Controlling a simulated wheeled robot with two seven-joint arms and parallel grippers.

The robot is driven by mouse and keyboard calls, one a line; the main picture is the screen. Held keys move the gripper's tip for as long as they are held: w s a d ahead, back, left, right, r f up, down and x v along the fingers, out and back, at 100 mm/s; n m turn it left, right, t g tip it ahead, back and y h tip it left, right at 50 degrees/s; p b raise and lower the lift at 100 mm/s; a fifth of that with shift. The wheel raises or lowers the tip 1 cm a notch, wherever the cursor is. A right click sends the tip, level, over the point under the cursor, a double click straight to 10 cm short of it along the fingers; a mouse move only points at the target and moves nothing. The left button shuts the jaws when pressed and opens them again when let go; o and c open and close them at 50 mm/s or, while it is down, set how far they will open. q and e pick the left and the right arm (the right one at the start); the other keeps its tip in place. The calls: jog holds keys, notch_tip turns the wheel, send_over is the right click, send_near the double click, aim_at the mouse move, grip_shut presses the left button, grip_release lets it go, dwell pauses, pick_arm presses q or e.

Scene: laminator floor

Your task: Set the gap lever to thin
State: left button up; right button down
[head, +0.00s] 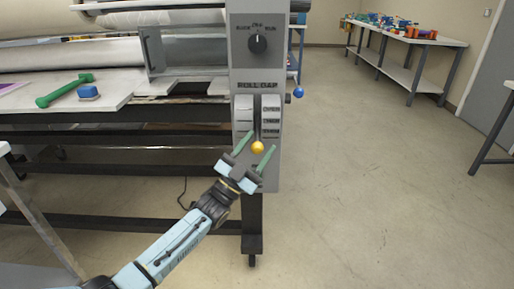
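The gap lever is a dark slim lever with a yellow ball knob (257,147) in the head view. It sits in a slot of the grey roll gap panel (245,175), with the knob below the lowest of the position labels (271,122). The label words are too small to read surely. My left gripper (254,149) is open, its two green fingers on either side of the knob. I cannot tell whether they touch it. My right gripper is not in view.
A rotary dial (258,43) is above the lever, and a blue ball knob (298,92) sticks out right of the panel. Floor (375,190) to the right is clear.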

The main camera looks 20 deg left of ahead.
pick_arm(q)
jog(key=v, duration=1.3)
jog(key=shift+s+p, duration=0.2)
jog(key=shift+p, duration=0.15)
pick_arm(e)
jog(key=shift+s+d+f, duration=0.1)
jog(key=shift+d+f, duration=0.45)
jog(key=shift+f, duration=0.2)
pick_arm(q)
jog(key=shift+f, duration=0.15)
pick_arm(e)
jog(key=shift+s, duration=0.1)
